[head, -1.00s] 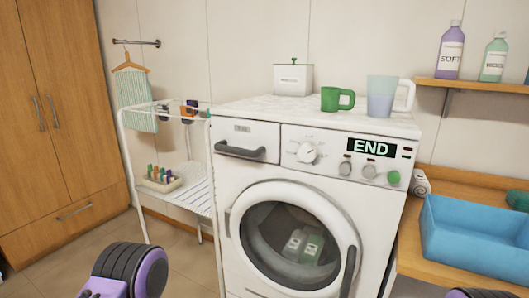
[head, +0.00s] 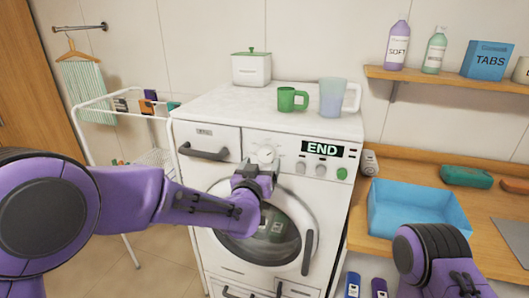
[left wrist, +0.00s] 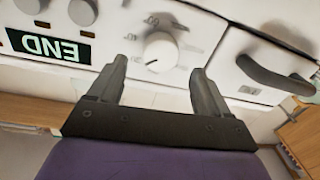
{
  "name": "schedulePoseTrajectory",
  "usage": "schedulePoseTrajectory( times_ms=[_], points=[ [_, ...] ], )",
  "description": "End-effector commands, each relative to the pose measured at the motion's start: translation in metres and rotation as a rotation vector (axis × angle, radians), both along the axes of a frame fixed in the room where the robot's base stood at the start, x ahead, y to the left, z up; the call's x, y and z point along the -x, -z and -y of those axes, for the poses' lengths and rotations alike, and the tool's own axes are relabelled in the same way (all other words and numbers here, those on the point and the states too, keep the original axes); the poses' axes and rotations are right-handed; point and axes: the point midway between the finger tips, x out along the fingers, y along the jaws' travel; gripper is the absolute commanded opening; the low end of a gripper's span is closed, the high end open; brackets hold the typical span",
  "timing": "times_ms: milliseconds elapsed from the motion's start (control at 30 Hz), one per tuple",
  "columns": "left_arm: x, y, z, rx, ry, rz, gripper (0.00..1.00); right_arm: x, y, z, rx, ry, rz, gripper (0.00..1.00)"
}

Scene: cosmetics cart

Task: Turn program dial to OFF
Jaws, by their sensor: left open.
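The program dial (head: 266,154) is a round white knob on the washing machine's front panel, left of the display (head: 322,149), which reads END. In the left wrist view the dial (left wrist: 160,51) appears upside down with a short dark mark on its rim. My left gripper (head: 262,168) is in front of the panel, just below the dial in the head view. In the left wrist view its two fingers (left wrist: 158,70) are spread, with the dial between and beyond them; I see no contact.
The washing machine (head: 218,225) has a drawer handle (head: 203,152) left of the dial and several small knobs and a green button (head: 342,173) to the right. A green mug (head: 289,99) and a clear jug (head: 332,98) stand on top. A blue basin (head: 415,210) is at right.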

Motion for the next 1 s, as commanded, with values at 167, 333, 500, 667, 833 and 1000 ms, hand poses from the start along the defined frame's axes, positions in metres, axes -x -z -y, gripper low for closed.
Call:
schedulePoseTrajectory(
  times_ms=[167,333,500,667,833,1000],
  points=[
    [-0.032,-0.002,0.008,0.002,-0.001,-0.001,0.78,0.000,-0.015,0.000,0.000,0.000,0.000,0.43],
    [-0.043,0.000,0.010,0.001,-0.001,-0.001,0.78,0.000,-0.018,0.000,0.000,0.000,0.000,0.43],
    [-0.044,0.001,0.010,0.000,-0.001,-0.001,0.78,0.000,-0.017,0.000,0.000,0.000,0.000,0.43],
    [-0.043,0.001,0.010,0.001,-0.001,-0.001,0.46,0.000,-0.017,0.000,0.000,0.000,0.000,0.43],
    [-0.043,0.001,0.010,0.001,-0.001,-0.001,0.23,0.000,-0.017,0.000,0.000,0.000,0.000,0.43],
    [-0.043,0.001,0.010,0.017,-0.001,-0.006,0.23,0.000,-0.016,0.000,0.000,0.000,0.000,0.43]
  ],
)
